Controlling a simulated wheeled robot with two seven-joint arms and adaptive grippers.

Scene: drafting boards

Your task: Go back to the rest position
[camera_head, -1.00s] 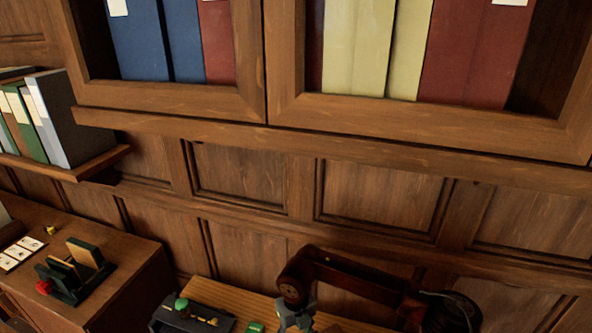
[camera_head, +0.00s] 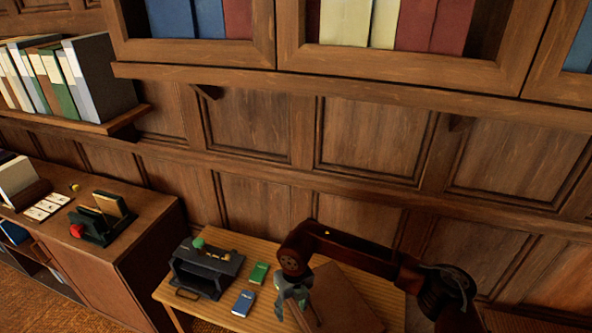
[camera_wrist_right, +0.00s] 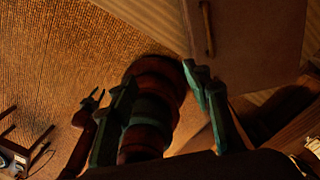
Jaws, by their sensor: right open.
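My right gripper (camera_head: 292,292) hangs above the light wooden table, at the end of my dark red-brown arm in the head view. Its fingers point down and hold nothing. In the right wrist view its two green-grey fingers (camera_wrist_right: 165,100) stand wide apart. A red-brown rounded body with a dark green band shows between and beyond them; I cannot tell how far away it is.
The light table (camera_head: 237,318) carries a dark box (camera_head: 204,270) with a green knob, a green booklet (camera_head: 259,273), a blue booklet (camera_head: 244,303) and a brown board (camera_head: 345,300). A brown cabinet (camera_head: 135,235) stands left. Bookshelves and panelled wall lie behind.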

